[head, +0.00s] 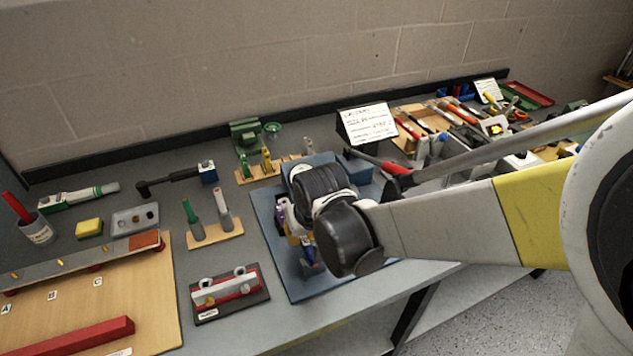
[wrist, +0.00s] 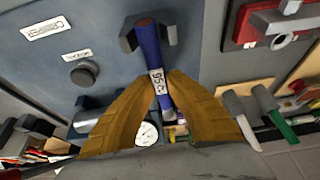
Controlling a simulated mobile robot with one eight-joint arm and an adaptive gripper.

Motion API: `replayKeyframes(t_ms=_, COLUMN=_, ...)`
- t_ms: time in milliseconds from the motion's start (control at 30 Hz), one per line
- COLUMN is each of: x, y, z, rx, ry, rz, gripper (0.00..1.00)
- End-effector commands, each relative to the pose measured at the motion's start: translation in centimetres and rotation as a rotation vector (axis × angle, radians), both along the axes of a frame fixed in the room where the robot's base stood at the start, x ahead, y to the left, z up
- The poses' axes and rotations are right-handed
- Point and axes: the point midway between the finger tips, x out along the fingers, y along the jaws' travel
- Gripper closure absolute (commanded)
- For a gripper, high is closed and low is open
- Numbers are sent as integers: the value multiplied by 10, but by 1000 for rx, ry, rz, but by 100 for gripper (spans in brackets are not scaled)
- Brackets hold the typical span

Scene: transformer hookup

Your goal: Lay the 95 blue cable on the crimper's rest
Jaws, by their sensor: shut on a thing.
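My gripper (wrist: 160,82) is shut on the blue cable (wrist: 149,42), around its white tag reading 95. In the wrist view the cable's upper end lies between the prongs of a dark grey fork-shaped rest (wrist: 128,38) on the crimper's blue-grey base (wrist: 80,15). I cannot tell whether the cable touches the rest. A label on the base (wrist: 46,27) reads CRIMPER. In the head view my gripper (head: 303,245) is low over the blue base (head: 268,222), with the blue cable (head: 309,260) below it. My arm hides much of the crimper.
A dark knob (wrist: 84,72) and a round dial (wrist: 147,133) are close to my fingers. A red and grey fixture (head: 226,292) and a wooden stand with two cables (head: 215,236) stand left of the base. A white sign (head: 367,124) stands behind it.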

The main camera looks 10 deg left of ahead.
Motion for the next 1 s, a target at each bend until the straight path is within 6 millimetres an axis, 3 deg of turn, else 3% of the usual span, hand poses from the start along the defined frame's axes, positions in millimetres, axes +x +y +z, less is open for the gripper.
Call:
replayKeyframes(t_ms=133, x=0, y=0, z=-2, rx=0, ry=0, rz=0, gripper=100)
replayKeyframes(t_ms=167, x=0, y=0, z=-2, rx=0, ry=0, rz=0, gripper=79)
replayKeyframes(t_ms=200, x=0, y=0, z=-2, rx=0, ry=0, rz=0, gripper=67)
replayKeyframes(t_ms=233, x=0, y=0, z=-2, rx=0, ry=0, rz=0, gripper=64)
replayKeyframes(t_ms=567, x=0, y=0, z=0, rx=0, ry=0, rz=0, gripper=64)
replayKeyframes(t_ms=1000, x=0, y=0, z=36, rx=0, ry=0, rz=0, gripper=64)
